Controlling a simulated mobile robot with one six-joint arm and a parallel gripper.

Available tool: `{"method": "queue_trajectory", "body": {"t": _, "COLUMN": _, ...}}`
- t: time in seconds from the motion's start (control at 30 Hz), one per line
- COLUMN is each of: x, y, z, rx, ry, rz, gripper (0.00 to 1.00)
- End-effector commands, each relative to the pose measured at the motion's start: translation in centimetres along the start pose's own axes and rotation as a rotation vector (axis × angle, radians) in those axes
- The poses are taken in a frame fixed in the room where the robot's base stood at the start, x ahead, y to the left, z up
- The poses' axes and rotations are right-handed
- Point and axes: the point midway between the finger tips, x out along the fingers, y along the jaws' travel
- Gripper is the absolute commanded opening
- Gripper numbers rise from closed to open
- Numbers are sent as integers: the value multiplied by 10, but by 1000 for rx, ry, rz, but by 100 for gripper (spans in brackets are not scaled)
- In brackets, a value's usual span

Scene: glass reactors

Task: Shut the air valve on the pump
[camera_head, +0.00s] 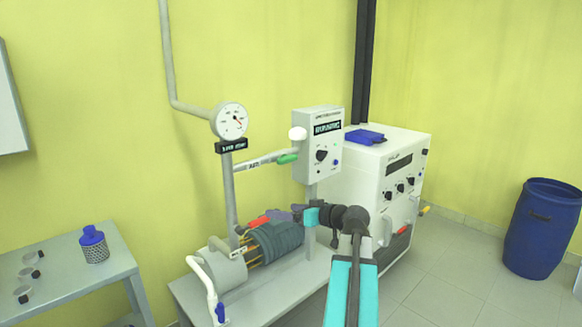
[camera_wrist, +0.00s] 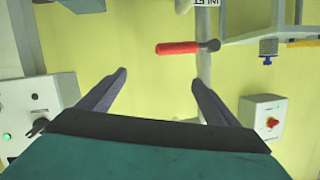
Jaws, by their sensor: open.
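The pump (camera_head: 275,242), a ribbed dark grey-green body, lies on a low bench. A red lever handle (camera_head: 258,221) sticks out sideways from the upright grey pipe (camera_head: 229,190). In the wrist view this red handle (camera_wrist: 178,47) lies across the pipe, just beyond my fingertips. A green handle (camera_head: 288,158) sits on the side pipe higher up; its label is small and may read AIR. My gripper (camera_head: 278,214) is open and empty above the pump, close to the red handle. My two fingers (camera_wrist: 159,76) show apart in the wrist view, with no contact seen.
A round gauge (camera_head: 230,121) tops the pipe. A control box (camera_head: 320,145) and a white cabinet (camera_head: 385,190) stand to the right. A white hose (camera_head: 207,280) is at the front left. A side table (camera_head: 65,272) is left, a blue barrel (camera_head: 540,235) far right.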

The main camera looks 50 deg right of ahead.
Motion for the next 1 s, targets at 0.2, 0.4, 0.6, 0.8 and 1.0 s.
{"method": "queue_trajectory", "body": {"t": 0.2, "x": -74, "y": 27, "z": -75, "rx": -127, "ry": 170, "rz": 71, "gripper": 84}}
{"method": "queue_trajectory", "body": {"t": 0.4, "x": -114, "y": 32, "z": -112, "rx": -200, "ry": 252, "rz": 109, "gripper": 84}}
{"method": "queue_trajectory", "body": {"t": 0.6, "x": -123, "y": 32, "z": -121, "rx": -218, "ry": 270, "rz": 116, "gripper": 84}}
{"method": "queue_trajectory", "body": {"t": 0.8, "x": -122, "y": 33, "z": -120, "rx": -216, "ry": 269, "rz": 116, "gripper": 84}}
{"method": "queue_trajectory", "body": {"t": 1.0, "x": -118, "y": 33, "z": -121, "rx": -215, "ry": 268, "rz": 115, "gripper": 84}}
